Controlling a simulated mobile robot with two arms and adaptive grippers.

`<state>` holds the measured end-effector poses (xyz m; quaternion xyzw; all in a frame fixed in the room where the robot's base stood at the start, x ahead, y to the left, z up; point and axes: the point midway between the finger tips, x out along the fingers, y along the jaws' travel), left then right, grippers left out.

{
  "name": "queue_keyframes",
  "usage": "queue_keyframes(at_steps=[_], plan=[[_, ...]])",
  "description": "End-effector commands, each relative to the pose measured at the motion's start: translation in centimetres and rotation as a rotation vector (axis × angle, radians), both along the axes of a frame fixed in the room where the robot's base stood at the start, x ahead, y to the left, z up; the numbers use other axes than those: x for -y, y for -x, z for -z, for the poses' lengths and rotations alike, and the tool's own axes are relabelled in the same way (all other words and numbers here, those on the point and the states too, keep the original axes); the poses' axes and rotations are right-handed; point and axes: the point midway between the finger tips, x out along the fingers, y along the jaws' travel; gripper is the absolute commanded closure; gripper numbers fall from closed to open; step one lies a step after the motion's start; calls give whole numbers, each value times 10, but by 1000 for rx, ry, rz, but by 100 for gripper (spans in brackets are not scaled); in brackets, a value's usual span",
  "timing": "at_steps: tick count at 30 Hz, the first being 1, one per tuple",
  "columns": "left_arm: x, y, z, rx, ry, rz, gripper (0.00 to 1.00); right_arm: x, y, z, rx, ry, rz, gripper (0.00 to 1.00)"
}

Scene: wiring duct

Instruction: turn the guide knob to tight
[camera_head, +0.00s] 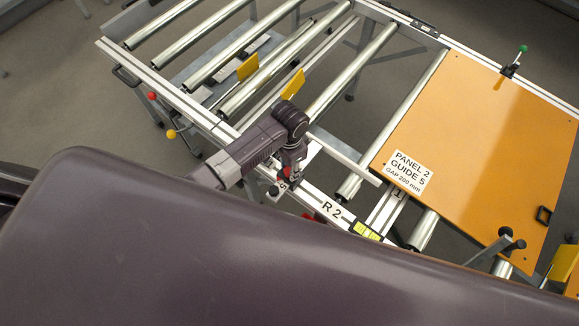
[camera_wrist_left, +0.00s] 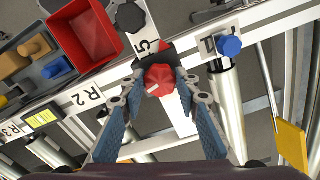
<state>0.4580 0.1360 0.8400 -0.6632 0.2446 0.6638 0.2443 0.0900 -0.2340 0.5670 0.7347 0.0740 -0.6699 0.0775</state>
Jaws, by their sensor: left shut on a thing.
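In the left wrist view a red knob (camera_wrist_left: 160,79) with a pale pointer mark sits on a white rail next to the label 5. My left gripper (camera_wrist_left: 163,84) has its two blue-padded fingers on either side of the knob and is shut on it. In the head view my left gripper (camera_head: 291,165) reaches down onto the frame's near rail, and only a bit of red shows by it. The words marking tight or loose cannot be read. My right gripper is in neither view.
A black knob (camera_wrist_left: 130,18) and a blue knob (camera_wrist_left: 229,46) flank the red knob. A red bin (camera_wrist_left: 88,38) stands close by. An orange panel (camera_head: 480,140) lies on the conveyor frame at right. Yellow plates (camera_head: 293,84) stand between the rollers. My own dark arm hides the foreground.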

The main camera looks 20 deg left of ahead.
Motion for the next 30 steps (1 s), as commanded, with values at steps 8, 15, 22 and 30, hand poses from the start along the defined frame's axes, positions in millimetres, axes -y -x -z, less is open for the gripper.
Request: queue_keyframes(at_steps=[8,15,22,30], plan=[[0,-1,0,1,0,48,95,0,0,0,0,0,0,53],[0,-1,0,1,0,51,95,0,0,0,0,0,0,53],[0,-1,0,1,0,50,61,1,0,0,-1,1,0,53],[0,0,0,1,0,50,53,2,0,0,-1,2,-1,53]])
